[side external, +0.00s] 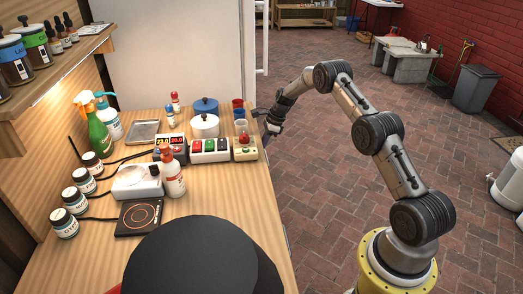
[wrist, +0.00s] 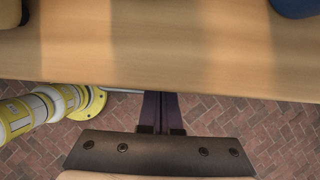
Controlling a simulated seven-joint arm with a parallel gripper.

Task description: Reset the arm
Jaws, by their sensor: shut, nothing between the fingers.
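My gripper (side external: 257,112) is at the end of my arm, just off the right edge of the wooden bench (side external: 190,225), near the red and blue cups. In the wrist view my gripper (wrist: 163,95) has its two dark fingers together, with nothing between them. The fingertips show against the edge of the bench top (wrist: 160,60). I cannot tell from these views how high they are above it.
The bench holds white pots (side external: 205,126), a red-white-green button box (side external: 209,150), a red-button box (side external: 244,150), a hotplate (side external: 139,217), bottles and several jars. A dark round object (side external: 190,260) blocks the near bench.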

